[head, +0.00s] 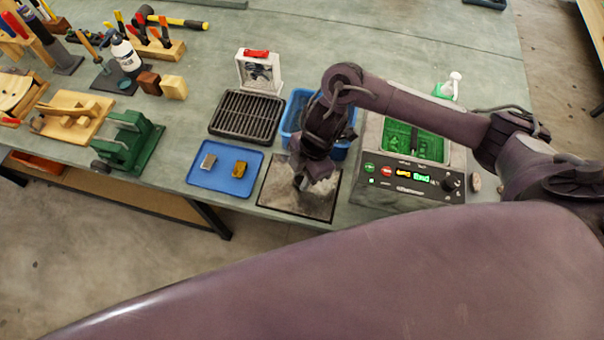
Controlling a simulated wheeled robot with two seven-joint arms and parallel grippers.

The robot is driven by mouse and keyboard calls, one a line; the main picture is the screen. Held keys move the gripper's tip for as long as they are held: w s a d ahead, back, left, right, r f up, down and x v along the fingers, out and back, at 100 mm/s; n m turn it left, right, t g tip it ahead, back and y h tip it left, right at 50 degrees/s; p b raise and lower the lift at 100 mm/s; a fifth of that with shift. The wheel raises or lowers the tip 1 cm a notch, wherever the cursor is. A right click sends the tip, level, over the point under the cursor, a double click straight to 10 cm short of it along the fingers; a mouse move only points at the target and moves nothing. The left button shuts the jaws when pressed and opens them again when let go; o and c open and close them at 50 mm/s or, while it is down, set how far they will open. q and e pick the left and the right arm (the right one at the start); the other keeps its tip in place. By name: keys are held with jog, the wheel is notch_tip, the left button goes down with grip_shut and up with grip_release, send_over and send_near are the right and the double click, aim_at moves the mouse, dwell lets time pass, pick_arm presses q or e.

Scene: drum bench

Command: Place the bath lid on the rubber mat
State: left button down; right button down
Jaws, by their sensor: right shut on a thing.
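The bath lid (322,205) is a flat grey metal plate at the front edge of the bench. It lies over the rubber mat, whose dark rim (262,197) shows around it; I cannot tell whether the lid touches the mat. My right gripper (302,184) points down at the middle of the lid and is shut on it, with the grip point partly hidden by the gripper. The bath (408,192) stands just to the right, uncovered, with green inside. My left gripper is not in view.
A blue tray (225,185) with two small blocks lies left of the mat. Behind are a black rack (247,117) and a blue bin (291,115), partly hidden by my right arm. A green vise-like fixture (128,142) and tools fill the left. The back middle is clear.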

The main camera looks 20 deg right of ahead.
jog(key=c, duration=1.2)
grip_release()
jog(key=shift+f, duration=0.1)
jog(key=shift+r, duration=0.25)
jog(key=shift+d+r, duration=0.15)
jog(key=shift+r, duration=0.15)
jog(key=p+v, duration=0.1)
jog(key=v, duration=1)
jog(key=shift+r, duration=0.1)
